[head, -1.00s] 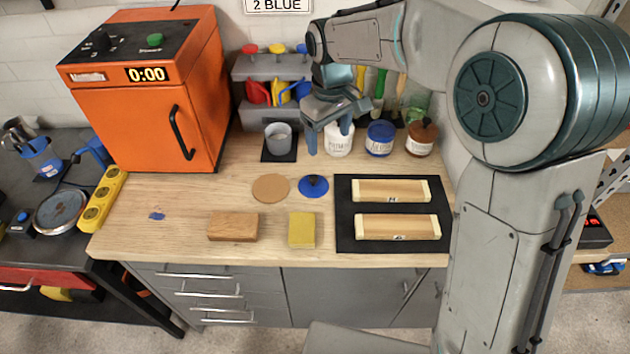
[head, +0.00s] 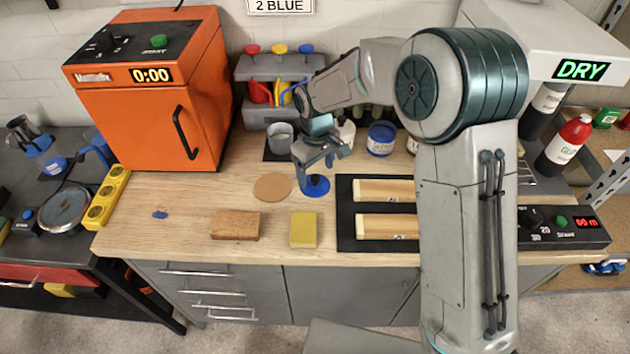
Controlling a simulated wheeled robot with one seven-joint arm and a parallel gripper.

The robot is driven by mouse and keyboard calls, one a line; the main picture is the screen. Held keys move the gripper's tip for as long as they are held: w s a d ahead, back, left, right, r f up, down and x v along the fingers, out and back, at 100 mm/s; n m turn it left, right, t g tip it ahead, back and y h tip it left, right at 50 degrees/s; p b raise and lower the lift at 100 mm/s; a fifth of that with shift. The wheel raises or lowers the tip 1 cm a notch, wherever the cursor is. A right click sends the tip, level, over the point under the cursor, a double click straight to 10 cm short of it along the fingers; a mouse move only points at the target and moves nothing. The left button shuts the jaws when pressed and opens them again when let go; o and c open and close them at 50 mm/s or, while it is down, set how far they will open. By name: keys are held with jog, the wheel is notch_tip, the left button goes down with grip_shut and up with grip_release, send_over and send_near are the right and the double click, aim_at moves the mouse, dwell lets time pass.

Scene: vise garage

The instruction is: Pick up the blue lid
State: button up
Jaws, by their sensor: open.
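The blue lid (head: 317,189) is a flat blue disc with a dark knob, lying on the wooden worktop between a round cork mat and a black mat. My gripper (head: 316,180) is open and points down right over the lid, with its fingers close around or just above the knob. The fingers hide part of the lid and the knob, and I cannot tell whether they touch it.
The cork mat (head: 272,187) lies just left of the lid. A brown block (head: 235,225) and a yellow sponge (head: 303,229) lie in front. The black mat (head: 346,236) with two wooden pieces is to the right. A grey cup (head: 281,138) and a blue-labelled jar (head: 381,138) stand behind.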

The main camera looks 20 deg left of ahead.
aim_at(316, 178)
jog(key=shift+a+f, duration=0.2)
jog(key=shift+f, duration=1.45)
jog(key=shift+c, duration=0.3)
jog(key=shift+s+d, duration=0.1)
grip_shut()
